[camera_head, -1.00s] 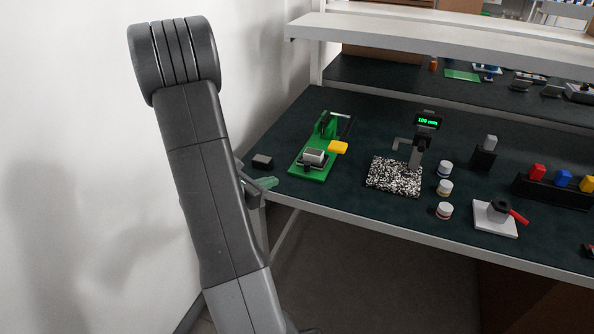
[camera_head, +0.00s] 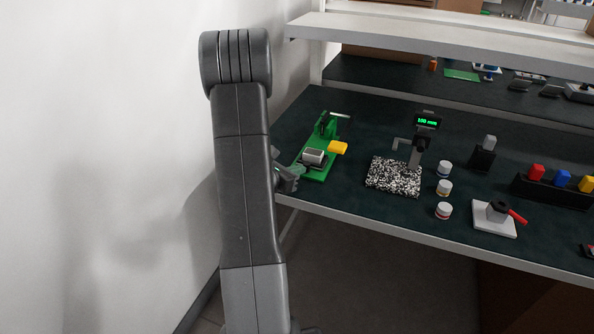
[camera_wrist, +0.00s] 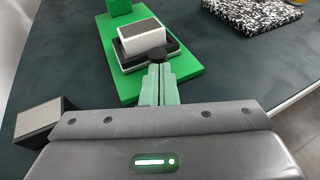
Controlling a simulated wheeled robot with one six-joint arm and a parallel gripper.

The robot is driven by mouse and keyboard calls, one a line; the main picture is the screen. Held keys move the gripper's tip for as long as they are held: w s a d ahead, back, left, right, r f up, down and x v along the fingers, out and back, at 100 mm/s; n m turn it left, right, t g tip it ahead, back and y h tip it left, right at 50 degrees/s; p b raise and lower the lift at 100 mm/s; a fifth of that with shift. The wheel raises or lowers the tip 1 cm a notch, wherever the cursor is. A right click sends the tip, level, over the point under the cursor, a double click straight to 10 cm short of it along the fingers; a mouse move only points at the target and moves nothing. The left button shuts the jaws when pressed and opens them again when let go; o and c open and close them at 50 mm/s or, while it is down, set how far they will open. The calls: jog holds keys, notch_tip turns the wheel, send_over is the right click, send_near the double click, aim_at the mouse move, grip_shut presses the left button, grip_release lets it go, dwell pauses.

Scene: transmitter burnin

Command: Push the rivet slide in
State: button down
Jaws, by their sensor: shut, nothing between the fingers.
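The rivet slide is, as far as I can tell, the low dark carriage with a round black knob (camera_wrist: 157,56) on the green base plate (camera_wrist: 195,62). A white block with a dark grey top (camera_wrist: 143,37) sits on it; the block also shows in the head view (camera_head: 313,157). My gripper (camera_wrist: 160,68) is shut and empty, its pale green fingertips right at the knob. I cannot tell whether they touch it. In the head view my gripper (camera_head: 300,170) is at the near end of the green fixture (camera_head: 325,130), partly hidden by my arm.
A grey-topped dark block (camera_wrist: 38,120) lies left of my gripper in the wrist view. A speckled plate with a gauge stand (camera_head: 393,177) stands further right. The bench's front edge (camera_head: 350,222) is close.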

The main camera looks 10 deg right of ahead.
aim_at(309, 151)
jog(key=w+d, duration=0.1)
jog(key=w, duration=0.1)
jog(key=w+d+b, duration=0.1)
jog(key=w+d, duration=0.1)
jog(key=w, duration=0.1)
jog(key=w+d+b, duration=0.1)
jog(key=w+d, duration=0.1)
jog(key=shift+w+f, duration=0.1)
jog(key=shift+w, duration=0.1)
jog(key=shift+w+d, duration=0.2)
jog(key=shift+w, duration=0.1)
jog(key=shift+w+r, duration=0.1)
jog(key=shift+r, duration=0.2)
